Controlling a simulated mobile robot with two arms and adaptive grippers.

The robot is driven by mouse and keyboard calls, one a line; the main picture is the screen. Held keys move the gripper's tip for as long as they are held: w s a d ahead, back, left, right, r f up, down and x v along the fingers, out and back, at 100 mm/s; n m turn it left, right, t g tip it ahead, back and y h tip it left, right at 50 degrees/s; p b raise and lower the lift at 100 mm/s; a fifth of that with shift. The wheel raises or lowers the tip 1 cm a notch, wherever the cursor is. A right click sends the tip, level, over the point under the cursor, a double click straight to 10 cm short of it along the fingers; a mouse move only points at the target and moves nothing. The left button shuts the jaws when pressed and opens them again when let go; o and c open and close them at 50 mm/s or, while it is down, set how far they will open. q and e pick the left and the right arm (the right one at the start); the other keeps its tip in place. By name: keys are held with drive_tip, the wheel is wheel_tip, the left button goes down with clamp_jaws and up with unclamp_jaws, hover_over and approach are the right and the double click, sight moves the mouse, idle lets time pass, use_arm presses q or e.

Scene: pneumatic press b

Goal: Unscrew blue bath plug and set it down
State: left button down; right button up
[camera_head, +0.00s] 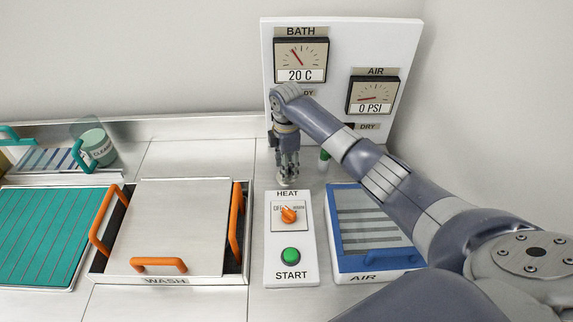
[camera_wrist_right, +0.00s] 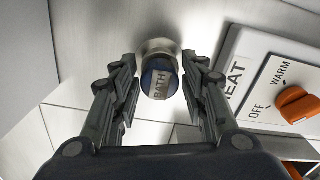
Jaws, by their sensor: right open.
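The blue bath plug (camera_wrist_right: 159,82), a round cap marked BATH, sits on a metal collar (camera_wrist_right: 158,46) in the right wrist view. My right gripper (camera_wrist_right: 159,75) is open, with one finger on each side of the plug and a visible gap on both sides. In the head view my right gripper (camera_head: 287,172) points down behind the heat panel, and the plug is hidden there by the fingers. My left gripper is in neither view.
The heat panel (camera_head: 304,258) with an orange knob (camera_head: 288,215) and green button (camera_head: 291,256) stands just in front of the gripper. The blue-framed air box (camera_head: 378,263) is to its right, the covered wash basin (camera_head: 180,225) to its left. A gauge board (camera_head: 342,40) stands behind.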

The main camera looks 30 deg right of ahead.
drive_tip(key=c, duration=0.6)
drive_tip(key=n, duration=1.2)
drive_tip(key=o, duration=0.6)
